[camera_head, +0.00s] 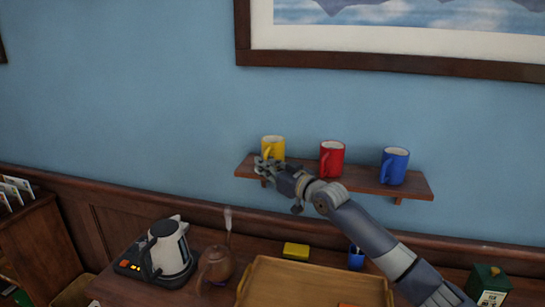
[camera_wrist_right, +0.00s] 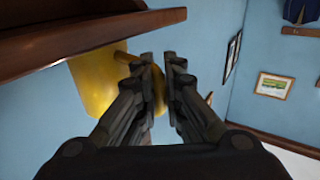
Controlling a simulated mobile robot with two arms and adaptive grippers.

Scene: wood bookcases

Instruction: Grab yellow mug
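The yellow mug (camera_head: 273,146) stands at the left end of the wooden wall shelf (camera_head: 362,182). Its handle faces the front in the head view. My right gripper (camera_head: 266,167) is at the mug's front, low by the handle, and covers part of the mug. In the right wrist view the mug (camera_wrist_right: 96,86) is beside the fingers. My right gripper's fingers (camera_wrist_right: 160,88) are close together there, with the yellow handle between them; they partly hide it. The mug looks upright on the shelf. My left gripper is not in view.
A red mug (camera_head: 332,159) and a blue mug (camera_head: 394,167) stand to the right on the shelf. A framed picture (camera_head: 400,62) hangs above. Below are a kettle (camera_head: 168,249), a brown teapot (camera_head: 215,266), a yellow block (camera_head: 296,250) and a wooden tray (camera_head: 310,281).

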